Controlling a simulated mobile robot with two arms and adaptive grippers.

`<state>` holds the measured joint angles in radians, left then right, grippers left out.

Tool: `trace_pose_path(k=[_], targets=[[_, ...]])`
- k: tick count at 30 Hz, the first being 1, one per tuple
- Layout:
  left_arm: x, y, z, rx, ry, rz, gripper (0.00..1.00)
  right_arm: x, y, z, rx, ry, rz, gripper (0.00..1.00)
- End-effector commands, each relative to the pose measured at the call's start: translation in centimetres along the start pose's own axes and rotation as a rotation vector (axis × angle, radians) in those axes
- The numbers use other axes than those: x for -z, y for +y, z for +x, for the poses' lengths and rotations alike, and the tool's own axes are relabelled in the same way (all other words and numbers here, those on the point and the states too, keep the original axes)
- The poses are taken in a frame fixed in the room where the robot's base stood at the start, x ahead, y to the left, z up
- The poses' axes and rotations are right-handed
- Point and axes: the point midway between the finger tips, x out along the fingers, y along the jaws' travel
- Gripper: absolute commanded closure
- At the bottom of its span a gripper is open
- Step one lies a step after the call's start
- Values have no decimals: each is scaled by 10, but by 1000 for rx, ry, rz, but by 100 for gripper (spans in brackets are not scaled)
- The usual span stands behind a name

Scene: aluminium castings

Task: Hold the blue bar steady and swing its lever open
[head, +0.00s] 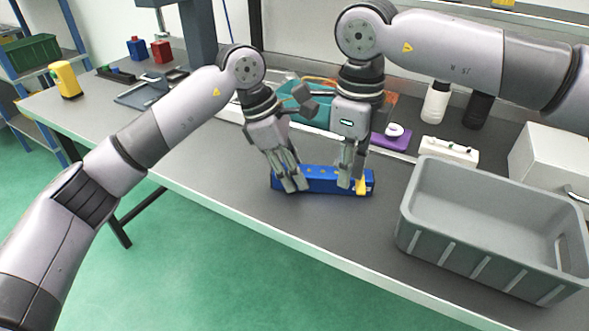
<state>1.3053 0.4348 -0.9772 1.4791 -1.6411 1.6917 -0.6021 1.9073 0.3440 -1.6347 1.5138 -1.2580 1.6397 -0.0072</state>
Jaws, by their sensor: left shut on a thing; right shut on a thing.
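The blue bar (321,186) lies lengthwise on the grey workbench near its front edge. A yellow lever (362,185) shows at the bar's right end and looks upright or tilted; its exact angle is hard to tell. My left gripper (293,186) is shut on the left part of the bar. My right gripper (346,182) is shut at the right end, right beside the yellow lever, and appears to hold it. The fingers hide part of the lever and of the bar's top.
A large grey crate (408,222) stands close to the right of the bar. A teal bin (318,117), a purple block (390,139) and a white part (449,151) stand behind. A yellow object (65,80) stands far left. The bench left of the bar is clear.

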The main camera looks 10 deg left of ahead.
Motion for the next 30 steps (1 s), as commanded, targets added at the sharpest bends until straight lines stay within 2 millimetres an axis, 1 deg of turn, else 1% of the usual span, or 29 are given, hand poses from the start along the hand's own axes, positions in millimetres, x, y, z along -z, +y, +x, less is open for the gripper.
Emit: trace_pose_path(k=[18,21,24,30], targets=[[-2,0,-2,-1,-7,4,99,0,3,37,-9,6,-2,100],[-4,-1,-2,-2,-10,6,98,0,3,39,-8,5,-2,100],[-4,-1,-2,-3,-11,9,100,0,2,39,-7,6,0,100],[-4,-1,-3,-3,-10,12,100,2,-1,38,-4,7,8,100]])
